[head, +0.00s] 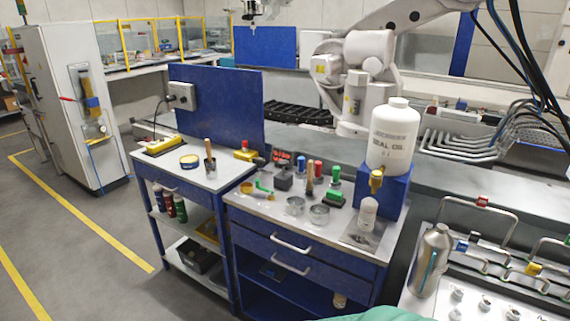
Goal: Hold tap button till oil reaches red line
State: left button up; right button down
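A large white oil bottle (393,135), labelled with the word "OIL", stands upright on a blue stand (397,188) at the right end of the blue workbench. A brass-coloured tap (376,181) sticks out from the front of the stand. A small whitish bottle (367,214) stands below the tap on a metal plate (361,237). The tap button, the oil level and the red line are too small to make out. Neither of my grippers is in view.
Two metal cups (319,214), a green-handled tool (334,188) and several small items stand left of the small bottle. A silver flask (430,260) stands on the right-hand table. A white industrial arm (360,70) is behind. Floor at left is clear.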

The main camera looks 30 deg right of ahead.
aim_at(376, 173)
jog(key=u, duration=0.4)
jog(key=i+l+u, duration=0.1)
jog(key=u, duration=0.3)
jog(key=l+u, duration=0.15)
jog(key=u, duration=0.25)
jog(key=l+u, duration=0.1)
jog(key=u, duration=0.35)
jog(key=i+l, duration=0.1)
jog(key=l, duration=0.15)
jog(key=z, duration=0.55)
jog(key=l+z, duration=0.1)
jog(key=z, duration=0.4)
jog(key=i+z, duration=0.1)
jog(key=z, duration=1)
jog(key=i+z, duration=0.1)
jog(key=z, duration=0.95)
jog(key=i+j+z, duration=0.1)
jog(key=z, duration=0.45)
jog(key=j+z, duration=0.1)
jog(key=z, duration=0.45)
